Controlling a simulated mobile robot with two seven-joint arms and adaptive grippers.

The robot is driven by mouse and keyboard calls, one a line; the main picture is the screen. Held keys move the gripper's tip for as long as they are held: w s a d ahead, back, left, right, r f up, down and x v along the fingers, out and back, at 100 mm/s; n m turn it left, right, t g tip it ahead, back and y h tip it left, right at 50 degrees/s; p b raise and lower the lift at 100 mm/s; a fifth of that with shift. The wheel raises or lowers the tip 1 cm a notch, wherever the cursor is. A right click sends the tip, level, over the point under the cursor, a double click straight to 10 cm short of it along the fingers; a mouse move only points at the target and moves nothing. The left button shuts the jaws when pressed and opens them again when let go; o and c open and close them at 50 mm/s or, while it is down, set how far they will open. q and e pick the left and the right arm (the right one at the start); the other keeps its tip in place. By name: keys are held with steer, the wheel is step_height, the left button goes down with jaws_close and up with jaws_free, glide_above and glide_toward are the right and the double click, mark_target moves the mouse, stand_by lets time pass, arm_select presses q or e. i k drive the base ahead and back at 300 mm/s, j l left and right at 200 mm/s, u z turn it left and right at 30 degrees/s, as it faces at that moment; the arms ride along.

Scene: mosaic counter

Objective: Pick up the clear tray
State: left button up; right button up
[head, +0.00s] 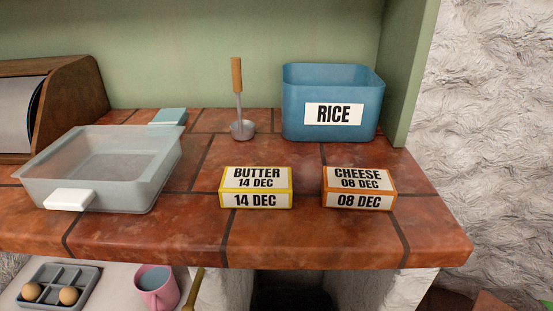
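The clear tray (150,188) stands upright on the left part of the tiled counter. It is a see-through, greyish rectangular tray with raised walls, and it looks empty. A white tab or label (69,199) is on its front left side. Neither of my grippers shows in the head view.
A wooden bread box (75,80) stands behind the tray at left, with a pale blue block (167,117) close behind it. A ladle (238,105), blue RICE bin (333,75), BUTTER box (255,187) and CHEESE box (359,188) stand to the right. The counter's front strip is clear.

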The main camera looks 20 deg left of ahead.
mark_target(108, 168)
steer(key=k+j+u, duration=0.15)
steer(key=u, duration=0.35)
steer(key=k+j+u, duration=0.2)
steer(key=u, duration=0.3)
steer(key=k+l+z, duration=0.1)
steer(key=l, duration=0.25)
steer(key=k+l+z, duration=0.15)
steer(key=l, duration=0.25)
steer(key=k+l+z, duration=0.1)
steer(key=l, duration=0.25)
steer(key=k+l+u, duration=0.3)
steer(key=k+u, duration=0.25)
steer(key=i+j+z, duration=0.1)
steer(key=i+z, duration=0.15)
steer(key=i+j+z, duration=0.15)
steer(key=i+z, duration=0.15)
